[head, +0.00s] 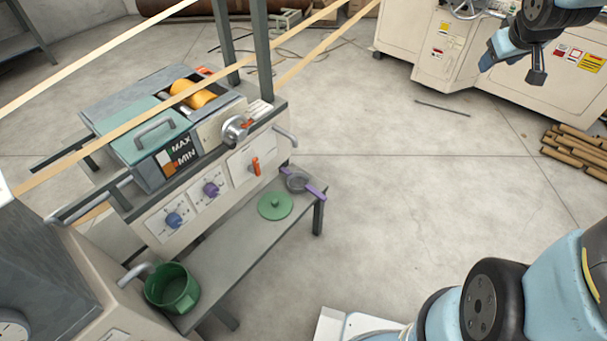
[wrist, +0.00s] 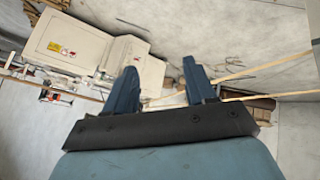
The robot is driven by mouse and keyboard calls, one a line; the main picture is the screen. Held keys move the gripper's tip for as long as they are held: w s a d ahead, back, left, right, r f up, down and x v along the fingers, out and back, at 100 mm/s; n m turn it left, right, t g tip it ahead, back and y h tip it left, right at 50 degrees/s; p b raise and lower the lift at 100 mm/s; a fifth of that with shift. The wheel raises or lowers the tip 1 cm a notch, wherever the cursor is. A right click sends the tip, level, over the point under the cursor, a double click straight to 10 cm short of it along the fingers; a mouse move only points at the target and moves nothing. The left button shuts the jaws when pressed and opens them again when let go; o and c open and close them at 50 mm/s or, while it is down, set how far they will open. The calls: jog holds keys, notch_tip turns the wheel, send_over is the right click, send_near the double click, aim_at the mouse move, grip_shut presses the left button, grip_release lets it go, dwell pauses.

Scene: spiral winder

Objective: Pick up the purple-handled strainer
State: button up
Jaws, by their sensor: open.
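The purple-handled strainer (head: 298,182) lies at the right end of the low grey shelf on the front of the machine. It has a small grey bowl and a purple handle on either side. My gripper (wrist: 160,66) is open and empty in the wrist view, with its two blue fingers apart. In the head view part of my arm's end shows at the upper right, high above the floor and far from the strainer. The wrist view does not show the strainer.
A green lid (head: 275,205) lies just left of the strainer. A green pot (head: 172,288) is at the shelf's near left end. Blue and purple knobs (head: 211,188) stick out above the shelf. Tan strips cross overhead. The floor right of the shelf is clear.

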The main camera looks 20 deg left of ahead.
jog(key=w+a+f+n+y, duration=0.25)
jog(key=w+f, duration=0.25)
jog(key=f, duration=0.3)
jog(key=w+a+f+n+y, duration=0.1)
jog(key=w+a+f+n, duration=0.1)
jog(key=w+a+f, duration=0.45)
jog(key=w+a+f+n+y, duration=0.1)
jog(key=w+f+n+y, duration=0.15)
jog(key=f, duration=0.75)
jog(key=y, duration=1.1)
send_near(317, 192)
jog(key=x, duration=1)
jog(key=shift+f, duration=0.3)
